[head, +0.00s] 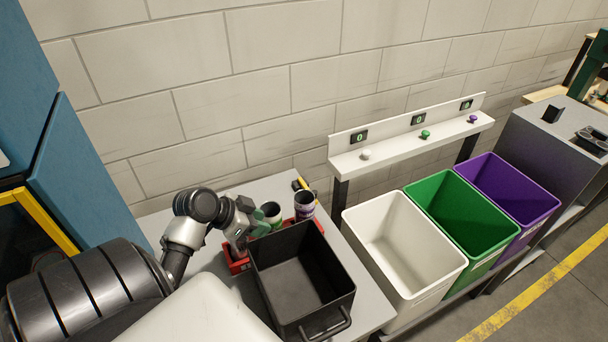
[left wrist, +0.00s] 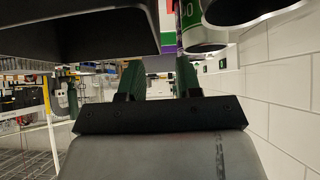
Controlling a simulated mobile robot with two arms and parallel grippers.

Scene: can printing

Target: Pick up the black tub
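The black tub (head: 318,254) stands on the grey table, open at the top and empty, with a handle on its near side. It also shows at the upper left of the left wrist view (left wrist: 75,45). My left gripper (head: 262,222) is at the tub's far left corner, close to its rim. In the left wrist view its two green fingers (left wrist: 159,78) are apart with nothing visibly held between them. I cannot tell if they touch the tub. My right gripper is not in view.
A green-and-white can (head: 271,210) and a purple-and-white can (head: 304,204) stand behind the tub, by a red holder (head: 236,262). White (head: 430,272), green (head: 468,240) and purple (head: 530,208) bins stand to the right. A brick wall (head: 230,60) is behind.

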